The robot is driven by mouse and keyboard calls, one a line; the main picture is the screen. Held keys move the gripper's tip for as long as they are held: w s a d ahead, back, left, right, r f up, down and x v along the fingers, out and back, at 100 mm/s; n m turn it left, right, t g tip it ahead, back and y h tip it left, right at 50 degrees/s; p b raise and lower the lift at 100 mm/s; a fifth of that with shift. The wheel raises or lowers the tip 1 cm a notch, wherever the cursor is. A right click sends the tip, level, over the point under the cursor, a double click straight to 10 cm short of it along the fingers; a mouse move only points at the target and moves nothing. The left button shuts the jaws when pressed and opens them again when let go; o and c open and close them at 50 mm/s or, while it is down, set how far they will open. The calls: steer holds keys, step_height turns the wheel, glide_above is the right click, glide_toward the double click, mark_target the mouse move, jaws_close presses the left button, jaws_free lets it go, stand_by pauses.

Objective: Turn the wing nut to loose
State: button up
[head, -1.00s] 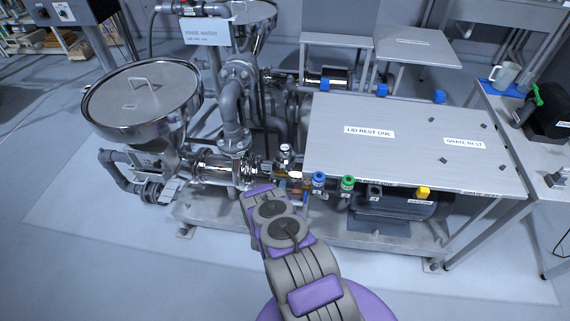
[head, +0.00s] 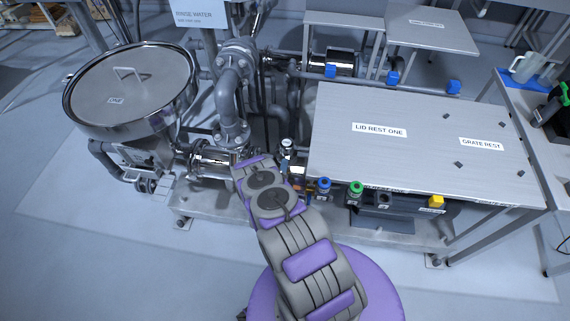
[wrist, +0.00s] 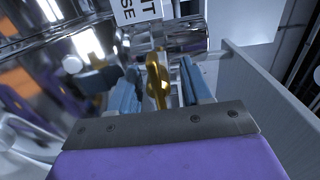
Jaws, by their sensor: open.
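A brass-coloured wing nut (wrist: 157,80) shows in the wrist view, end-on and upright, against a shiny steel pipe fitting (wrist: 185,36). My gripper (wrist: 160,82) is open, with one blue-grey finger on each side of the wing nut. A gap shows between the nut and the right finger; whether the left finger touches it I cannot tell. In the head view my arm reaches to the steel pipe (head: 208,160) beside the hopper (head: 128,95) and hides the nut and my fingers.
A steel table marked LID REST ONE (head: 400,155) stands right of my arm. Blue (head: 323,185) and green (head: 356,188) knobs sit below its front edge. A grey pipe (head: 230,95) rises behind my arm. Open floor (head: 110,260) lies at the front left.

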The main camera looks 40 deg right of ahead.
steer(key=shift+d+f, duration=0.1)
steer(key=shift+d, duration=0.4)
steer(key=c, duration=0.4)
steer(key=shift+a, duration=0.2)
jaws_close()
